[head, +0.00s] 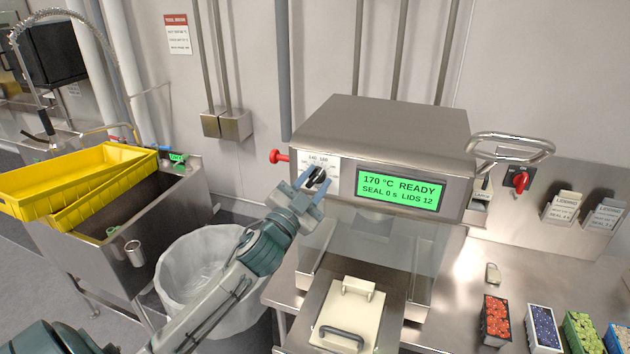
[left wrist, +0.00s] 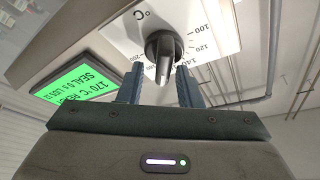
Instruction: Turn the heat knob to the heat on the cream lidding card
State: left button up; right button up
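The heat knob (head: 316,178) is dark, on a white dial plate (head: 323,160) on the sealer's front. In the left wrist view the knob (left wrist: 163,52) has a grey grip bar, with 100, 120 and 140 legible on the dial. The green display (head: 400,190) reads 170 °C READY, SEAL 0 s, LIDS 12. My left gripper (head: 310,181) is at the knob, its blue fingers apart on either side of the grip bar, with gaps visible. Two pale lidding cards, one cream (head: 563,206) and one whiter (head: 605,214), stand in wall holders; their small print is unreadable. My right gripper is out of view.
A red side knob (head: 278,157) sticks out left of the dial. A metal handle (head: 512,149) and a red switch (head: 520,180) are at the right. Fruit punnets (head: 496,320) stand on the counter. A lined bin (head: 190,265) and yellow crates (head: 85,180) are left.

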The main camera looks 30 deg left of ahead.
pick_arm(q)
jog(key=shift+r, duration=0.2)
jog(key=shift+w, duration=0.2)
jog(key=shift+f, duration=0.1)
jog(key=shift+s+f, duration=0.15)
jog(key=shift+s, duration=0.05)
jog(key=b+v, duration=0.7)
jog(key=v, duration=0.3)
jog(key=shift+s, duration=0.2)
